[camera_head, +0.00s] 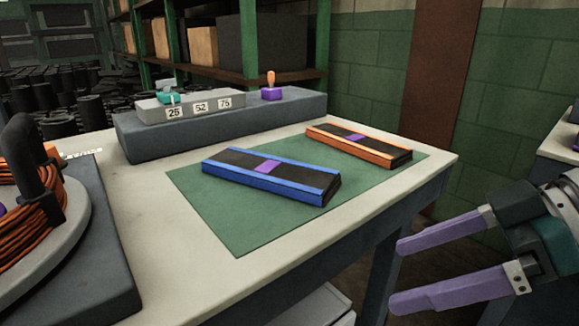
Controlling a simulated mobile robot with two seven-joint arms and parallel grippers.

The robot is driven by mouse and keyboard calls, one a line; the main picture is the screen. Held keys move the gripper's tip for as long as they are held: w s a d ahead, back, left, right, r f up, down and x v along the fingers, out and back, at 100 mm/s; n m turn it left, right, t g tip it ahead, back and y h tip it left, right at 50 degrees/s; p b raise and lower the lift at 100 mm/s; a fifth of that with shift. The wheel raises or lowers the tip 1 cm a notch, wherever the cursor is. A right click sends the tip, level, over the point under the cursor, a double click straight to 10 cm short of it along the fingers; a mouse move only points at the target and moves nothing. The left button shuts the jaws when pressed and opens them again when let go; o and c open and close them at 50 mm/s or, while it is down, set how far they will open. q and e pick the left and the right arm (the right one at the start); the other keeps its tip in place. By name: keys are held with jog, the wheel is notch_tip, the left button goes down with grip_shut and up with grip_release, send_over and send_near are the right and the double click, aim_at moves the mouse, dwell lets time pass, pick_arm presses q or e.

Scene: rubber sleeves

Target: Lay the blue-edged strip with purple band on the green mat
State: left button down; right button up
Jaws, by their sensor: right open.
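The blue-edged strip with a purple band (235,165) lies flat on the green mat (245,225), left of the mat's middle. It is black with blue long edges and a purple band across its centre. An orange-edged strip, also with a purple band (375,148), lies on the mat behind it to the right. My right gripper (398,275) is at the lower right, off the table's edge. Its two purple fingers are spread apart with nothing between them. It is clear of both strips. My left gripper is not in view.
A grey raised block (225,124) at the table's back bears a box with number labels 25, 52 and 75 and an orange-handled purple piece (271,92). A reel of orange cable (45,220) stands at left. The pale tabletop (180,270) in front is bare.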

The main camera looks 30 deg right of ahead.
jog(key=s+a+f+m+g+h, duration=0.3)
jog(key=s+a+f+g+h, duration=0.1)
jog(key=s+a+f+h, duration=0.2)
jog(key=s+a, duration=0.1)
jog(key=a, duration=0.1)
jog(key=shift+a+m+g, duration=0.4)
